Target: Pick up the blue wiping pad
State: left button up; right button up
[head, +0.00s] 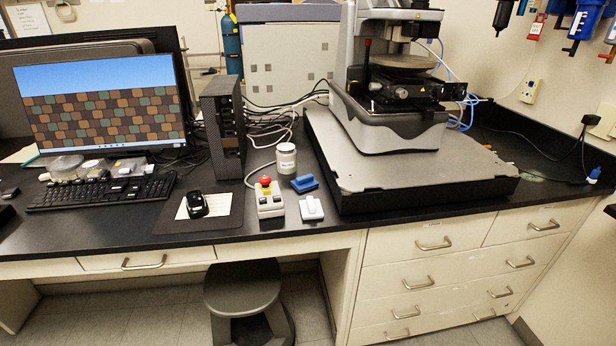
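The blue wiping pad (304,184) lies on the black bench top, just left of the profiler's grey base slab. A white pad-like block (311,208) with a raised grip lies in front of it, apart from it. A control box (269,198) with a red button stands to its left. A white lidded jar (286,159) stands behind it and a little to the left. Neither of my grippers shows in the head view.
The stylus profiler (390,75) stands on a thick grey slab (420,172) at the right. A mouse (196,204), keyboard (100,191), monitor (103,104) and dark tower (223,130) fill the left. A stool (243,288) stands under the bench.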

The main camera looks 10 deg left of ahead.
aim_at(302, 184)
jog(key=i, duration=0.85)
